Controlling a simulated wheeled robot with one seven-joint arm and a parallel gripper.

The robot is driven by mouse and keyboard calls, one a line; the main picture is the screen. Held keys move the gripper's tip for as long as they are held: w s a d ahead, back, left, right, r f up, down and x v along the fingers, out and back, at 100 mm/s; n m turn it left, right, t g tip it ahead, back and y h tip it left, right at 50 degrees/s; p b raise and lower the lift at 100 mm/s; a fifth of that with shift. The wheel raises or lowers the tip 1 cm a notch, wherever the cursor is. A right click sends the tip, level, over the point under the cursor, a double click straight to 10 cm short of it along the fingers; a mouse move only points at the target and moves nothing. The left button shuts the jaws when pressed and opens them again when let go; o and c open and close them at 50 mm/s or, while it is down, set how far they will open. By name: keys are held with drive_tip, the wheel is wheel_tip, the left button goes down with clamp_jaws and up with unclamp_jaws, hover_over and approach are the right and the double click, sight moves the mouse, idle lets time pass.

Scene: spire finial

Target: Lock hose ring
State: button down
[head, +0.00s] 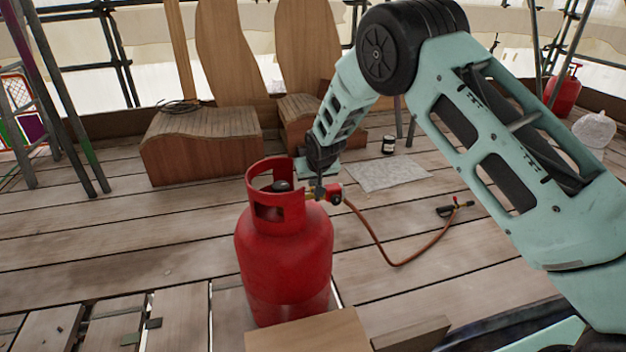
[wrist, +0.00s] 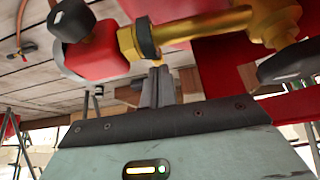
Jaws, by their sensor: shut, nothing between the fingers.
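A red gas cylinder (head: 284,255) stands upright on the plank floor, with a valve inside its collar. A red regulator (head: 335,193) sits at the right side of the collar, with an orange hose (head: 375,240) running from it. In the wrist view, the brass valve (wrist: 265,20) joins a brass fitting with a dark ring (wrist: 147,38), beside the red regulator body (wrist: 98,55) with its black knob. My gripper (head: 319,190) is at the regulator. In the wrist view its shut fingers (wrist: 157,72) point at the ring from just below; I cannot tell whether they touch it.
The hose ends at a torch (head: 455,208) on the floor. A grey sheet (head: 388,173) and a small dark can (head: 388,144) lie behind. Wooden blocks (head: 205,140) stand at the back; another red cylinder (head: 563,92) is far right. Boards (head: 308,332) lie in front.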

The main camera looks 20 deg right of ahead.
drive_tip(key=shift+w+r+g+p, duration=0.1)
drive_tip(key=shift+g+p, duration=0.2)
drive_tip(key=shift+p, duration=0.35)
drive_tip(key=p, duration=0.1)
drive_tip(key=g+p, duration=0.1)
drive_tip(key=p, duration=0.1)
drive_tip(key=shift+w+f+g, duration=0.2)
drive_tip(key=shift+g, duration=0.1)
drive_tip(key=shift+w+f+g+p, duration=0.15)
drive_tip(key=shift+f+g+p, duration=0.45)
drive_tip(key=shift+g, duration=0.3)
drive_tip(key=shift+f, duration=0.4)
drive_tip(key=shift+w+f, duration=0.1)
